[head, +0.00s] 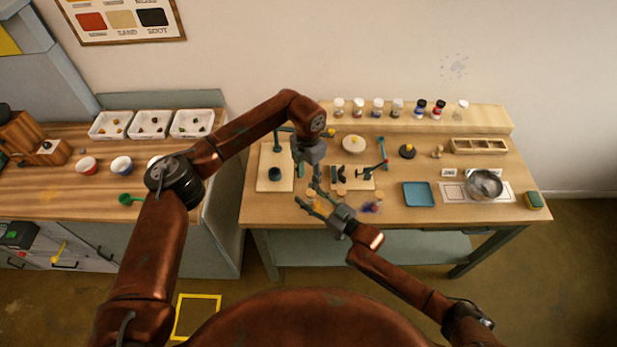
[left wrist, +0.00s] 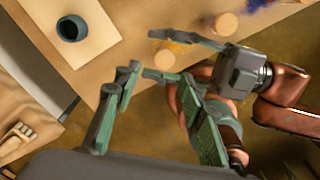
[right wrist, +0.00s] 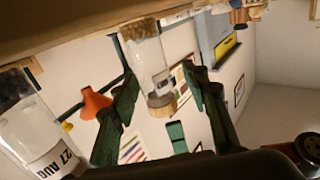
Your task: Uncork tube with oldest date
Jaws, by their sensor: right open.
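In the right wrist view a clear corked tube (right wrist: 147,62) with brown contents at one end stands between the fingers of my right gripper (right wrist: 160,82). Its cork (right wrist: 161,104) shows; the fingers are apart, with gaps on both sides. The head view shows my right gripper (head: 312,196) low at the table's front edge. My left gripper (head: 307,172) is just above it, open and empty, pointing down. The left wrist view shows round cork tops (left wrist: 225,24). No other date is readable.
A board with a dark cup (head: 275,174) lies left of the grippers. Several jars (head: 378,106) line the back shelf. My two grippers are close together.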

